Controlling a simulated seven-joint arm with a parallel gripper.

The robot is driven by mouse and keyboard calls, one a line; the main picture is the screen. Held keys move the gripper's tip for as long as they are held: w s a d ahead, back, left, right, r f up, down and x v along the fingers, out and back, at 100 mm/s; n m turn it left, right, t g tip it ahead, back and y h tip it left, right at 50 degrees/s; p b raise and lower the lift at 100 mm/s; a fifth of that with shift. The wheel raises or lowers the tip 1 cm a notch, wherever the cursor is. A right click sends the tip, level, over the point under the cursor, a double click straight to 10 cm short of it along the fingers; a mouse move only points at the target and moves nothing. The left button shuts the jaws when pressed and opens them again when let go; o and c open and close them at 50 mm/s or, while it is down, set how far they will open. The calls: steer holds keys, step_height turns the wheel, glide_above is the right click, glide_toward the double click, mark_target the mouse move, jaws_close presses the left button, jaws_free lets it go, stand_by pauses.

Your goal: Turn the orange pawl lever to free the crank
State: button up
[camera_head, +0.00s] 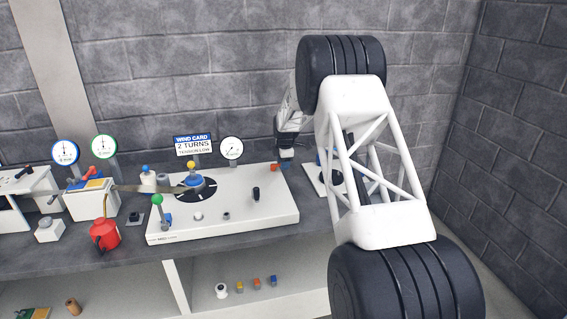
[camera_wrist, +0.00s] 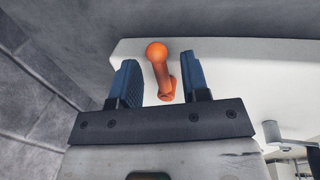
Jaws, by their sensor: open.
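The orange pawl lever (camera_wrist: 160,72) shows in the wrist view, with a round knob at its far end and a thicker base nearer me. My gripper (camera_wrist: 157,82) is open, with one blue-padded finger on each side of the lever. Gaps show on both sides, and neither finger visibly touches it. In the head view my gripper (camera_head: 286,153) is small, at the back right corner of the white feed unit (camera_head: 270,214). An orange bit of the lever (camera_head: 274,167) shows just left of it.
On the unit stand a black dial (camera_head: 197,204) with a blue and yellow hub, a green-knobbed lever (camera_head: 157,201) and a black knob (camera_head: 256,193). A "2 TURNS" card (camera_head: 193,145) and a gauge (camera_head: 231,147) stand behind. A red oil can (camera_head: 104,235) is left.

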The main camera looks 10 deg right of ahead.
steer(key=shift+r, duration=0.15)
step_height(320, 180, up, 7)
steer(key=s, duration=0.1)
steer(key=shift+s+r, duration=0.2)
steer(key=shift+s, duration=0.05)
stand_by(0.8)
steer(key=s+a+r+m, duration=0.25)
steer(key=s+r, duration=0.35)
steer(key=s, duration=0.5)
steer(key=s+a+r+m, duration=0.1)
steer(key=s+r+m, duration=0.3)
steer(key=s+r, duration=0.55)
steer(key=s+a+r+m, duration=0.2)
steer(key=s+r+m, duration=0.15)
steer(key=s, duration=1.05)
steer(key=s+a+f+m, duration=0.1)
steer(key=s+m, duration=0.3)
steer(key=s, duration=1.4)
steer(key=s+a+f+m, duration=0.1)
steer(key=s+f+m, duration=0.2)
steer(key=s, duration=1.5)
steer(key=shift+s+m, duration=0.15)
steer(key=shift+m, duration=0.65)
